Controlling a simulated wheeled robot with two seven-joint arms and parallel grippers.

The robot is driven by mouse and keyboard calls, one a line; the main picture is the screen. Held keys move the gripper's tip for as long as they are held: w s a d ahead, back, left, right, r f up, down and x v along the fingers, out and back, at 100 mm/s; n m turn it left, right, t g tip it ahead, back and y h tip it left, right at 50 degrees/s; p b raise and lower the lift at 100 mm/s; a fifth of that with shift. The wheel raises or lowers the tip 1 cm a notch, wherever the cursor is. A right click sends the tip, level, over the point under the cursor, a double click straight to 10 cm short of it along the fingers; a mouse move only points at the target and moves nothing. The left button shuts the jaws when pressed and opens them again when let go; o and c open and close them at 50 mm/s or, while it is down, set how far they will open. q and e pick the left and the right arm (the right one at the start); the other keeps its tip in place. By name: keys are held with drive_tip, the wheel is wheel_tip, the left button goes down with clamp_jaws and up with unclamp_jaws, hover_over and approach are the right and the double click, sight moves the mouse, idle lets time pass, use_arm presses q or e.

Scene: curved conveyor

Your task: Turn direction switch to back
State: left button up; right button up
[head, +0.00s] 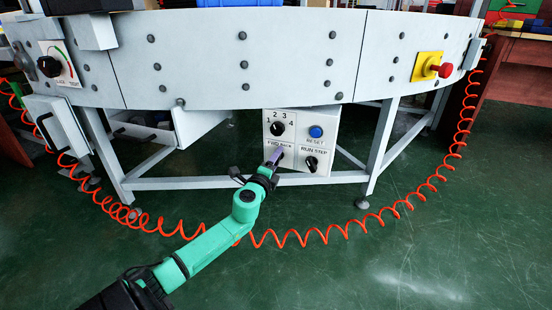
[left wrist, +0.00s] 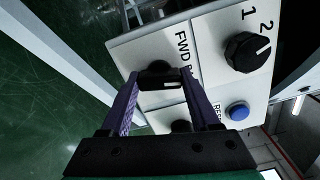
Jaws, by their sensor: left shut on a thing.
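The white control panel (head: 297,130) hangs below the curved conveyor. Its direction switch is a black knob (left wrist: 158,78) beside the "FWD" lettering; the rest of that label is partly hidden by a finger in the left wrist view. My left gripper (head: 276,155) is at this knob, with its purple fingers (left wrist: 160,84) on either side of it and shut on it. A white mark on the knob points toward the right in the left wrist view. In the head view the gripper hides most of the knob. My right gripper is out of view.
The panel also has a numbered knob (head: 277,129), a blue reset button (head: 316,132) and a run/step knob (head: 312,163) close to the gripper. An orange coiled cable (head: 345,232) hangs in front of the conveyor legs. A red emergency button (head: 445,70) is at right.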

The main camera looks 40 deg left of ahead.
use_arm(q)
drive_tip(key=shift+f+m+p, duration=0.1)
drive_tip(key=shift+m+p, duration=0.2)
drive_tip(key=shift+m, duration=1.4)
drive_tip(key=o, duration=1.4)
drive_tip(key=shift+c, duration=0.2)
drive_tip(key=p+v, duration=0.2)
drive_tip(key=v, duration=1.2)
drive_tip(key=shift+s, duration=0.3)
drive_tip(key=shift+d, duration=0.15)
